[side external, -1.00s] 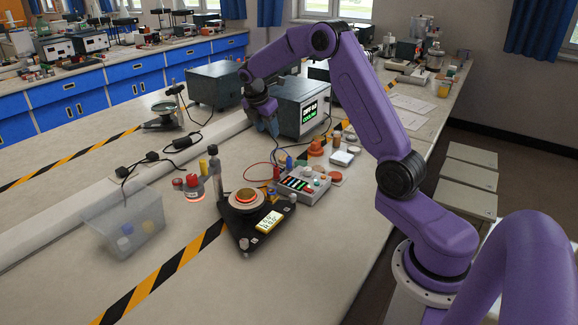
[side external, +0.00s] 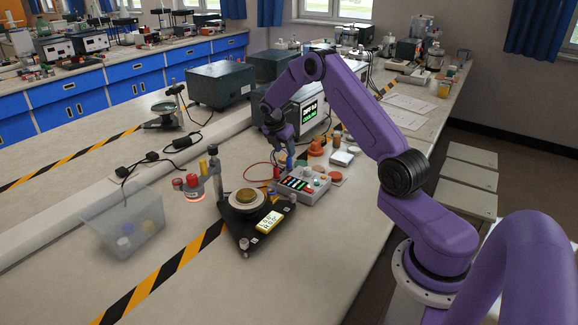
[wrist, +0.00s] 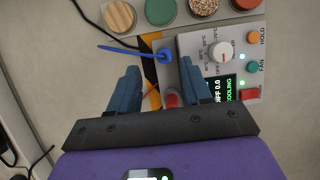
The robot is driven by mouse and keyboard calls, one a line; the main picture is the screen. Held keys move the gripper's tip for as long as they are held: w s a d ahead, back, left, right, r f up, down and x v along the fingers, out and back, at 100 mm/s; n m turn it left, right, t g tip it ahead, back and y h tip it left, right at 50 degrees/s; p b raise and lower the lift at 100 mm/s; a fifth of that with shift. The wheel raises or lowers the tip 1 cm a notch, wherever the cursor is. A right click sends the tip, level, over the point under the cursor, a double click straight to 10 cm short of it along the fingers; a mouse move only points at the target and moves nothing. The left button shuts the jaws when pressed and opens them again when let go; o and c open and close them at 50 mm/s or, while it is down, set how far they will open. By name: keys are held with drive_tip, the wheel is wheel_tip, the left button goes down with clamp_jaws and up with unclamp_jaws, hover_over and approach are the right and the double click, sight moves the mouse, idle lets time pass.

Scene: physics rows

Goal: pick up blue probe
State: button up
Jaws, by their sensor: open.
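The blue probe (wrist: 163,56) stands at the edge of the grey control box in the wrist view, its blue cable running off to the left. It is just ahead of my fingertips and between their lines. My gripper (wrist: 160,74) is open, with one finger on each side and nothing held. A red probe (wrist: 171,99) sits nearer, between the fingers. In the side view my gripper (side external: 283,152) is low over the far-left end of the control box (side external: 303,184), where it partly hides the blue probe; I cannot tell whether they touch.
A monitor box (side external: 295,115) with a lit screen stands behind my gripper. A black device with a round plate (side external: 248,198) is in front, and a clear bin (side external: 122,225) is to the left. Round sample discs (wrist: 160,10) lie beyond the probe. Striped tape crosses the bench.

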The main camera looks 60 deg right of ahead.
sight(289, 158)
drive_tip(key=shift+s+x, duration=0.15)
drive_tip(key=shift+x, duration=1.3)
drive_tip(key=shift+s+x, duration=0.1)
drive_tip(key=shift+x, duration=1.4)
clamp_jaws()
